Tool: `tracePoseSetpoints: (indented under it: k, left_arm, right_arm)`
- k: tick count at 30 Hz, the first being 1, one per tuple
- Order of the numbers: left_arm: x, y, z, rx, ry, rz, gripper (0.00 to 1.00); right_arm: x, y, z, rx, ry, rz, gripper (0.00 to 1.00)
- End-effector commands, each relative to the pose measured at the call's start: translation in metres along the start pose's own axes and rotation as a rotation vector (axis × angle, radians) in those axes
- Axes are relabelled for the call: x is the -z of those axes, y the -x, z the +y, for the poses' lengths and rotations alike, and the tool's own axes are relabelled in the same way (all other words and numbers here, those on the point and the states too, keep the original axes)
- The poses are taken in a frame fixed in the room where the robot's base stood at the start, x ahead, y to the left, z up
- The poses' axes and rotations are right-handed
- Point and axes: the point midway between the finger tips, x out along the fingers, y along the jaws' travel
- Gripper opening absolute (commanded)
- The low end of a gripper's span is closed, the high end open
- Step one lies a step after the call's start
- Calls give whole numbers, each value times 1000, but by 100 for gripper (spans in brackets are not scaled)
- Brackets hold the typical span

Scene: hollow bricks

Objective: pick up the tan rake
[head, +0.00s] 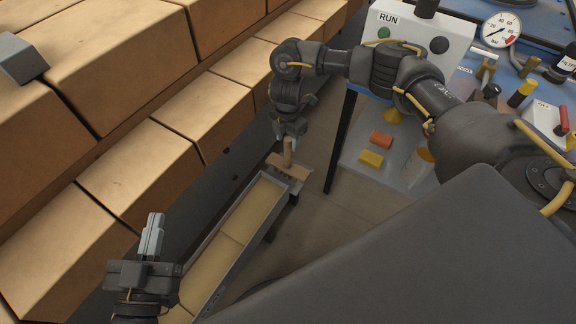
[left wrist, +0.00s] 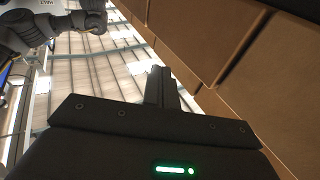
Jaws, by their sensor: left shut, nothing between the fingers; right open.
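The tan rake (head: 279,162) is at the far end of a narrow grey tray in the head view. It has a flat tan head and a short upright handle (head: 288,149). My right gripper (head: 291,131) points down just above the handle and is open. I cannot tell whether its fingertips are around the handle's top or just short of it. My left gripper (head: 151,236) is shut and empty, pointing up at the lower left, well away from the rake. Its closed fingers also show in the left wrist view (left wrist: 160,89).
The grey tray (head: 239,262) holds flat tan material. Large tan bricks (head: 153,157) line the left side. At the right, a blue bench (head: 465,80) carries a RUN panel (head: 405,33) and a gauge (head: 500,29). Orange (head: 381,139) and yellow (head: 371,158) blocks lie on a shelf below.

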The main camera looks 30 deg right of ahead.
Motion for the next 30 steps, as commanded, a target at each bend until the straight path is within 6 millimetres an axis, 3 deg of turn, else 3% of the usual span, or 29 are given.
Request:
tracePoseSetpoints:
  k: [3, 7, 18, 30]
  left_arm:
    - [18, 1, 11, -33, 4, 137, 0]
    - [30, 1, 4, -12, 3, 241, 0]
    - [38, 2, 0, -1, 2, 296, 0]
    - [38, 2, 0, -1, 2, 295, 0]
  right_arm:
    - [-2, -14, -1, 1, -3, 1, 49]
    - [-2, -28, -1, 1, -1, 1, 49]
    - [-2, -31, -1, 0, -1, 0, 49]
    - [-2, -31, -1, 0, -1, 0, 0]
